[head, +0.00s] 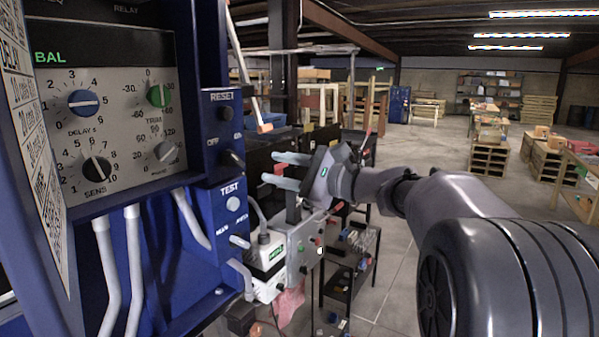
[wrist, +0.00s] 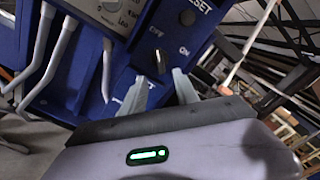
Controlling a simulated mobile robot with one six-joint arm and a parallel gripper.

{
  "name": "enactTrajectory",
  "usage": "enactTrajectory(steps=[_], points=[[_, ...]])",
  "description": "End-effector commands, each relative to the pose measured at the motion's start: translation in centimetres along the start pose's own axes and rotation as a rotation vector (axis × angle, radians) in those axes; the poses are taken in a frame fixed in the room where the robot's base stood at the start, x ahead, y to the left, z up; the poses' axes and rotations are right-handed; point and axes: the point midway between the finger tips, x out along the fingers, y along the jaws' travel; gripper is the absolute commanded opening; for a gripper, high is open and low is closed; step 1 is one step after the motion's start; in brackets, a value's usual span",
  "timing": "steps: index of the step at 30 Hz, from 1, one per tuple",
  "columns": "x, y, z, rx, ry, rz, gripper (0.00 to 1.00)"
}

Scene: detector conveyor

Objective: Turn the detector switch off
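In the wrist view the dark lever (wrist: 154,63) shows just beyond and roughly between the spread fingertips of my gripper (wrist: 157,77). Contact with the lever is not seen.
A RESET knob (head: 226,113) sits above the switch, and a TEST button (head: 233,203) with a metal toggle (head: 239,241) below it. A dial panel (head: 110,115) and pale conduits (head: 134,270) are to the left. A grey control box (head: 300,245) stands below my gripper.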

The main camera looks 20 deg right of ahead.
Motion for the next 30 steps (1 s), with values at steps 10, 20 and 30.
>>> enactTrajectory(steps=[10, 20, 30], points=[[-6.0, 0.0, 0.0, 0.000, 0.000, 0.000, 0.36], [-6.0, 0.0, 0.0, 0.000, -0.001, 0.000, 0.36], [-5.3, 16.1, 4.6, -0.252, 0.111, 0.401, 0.36]])
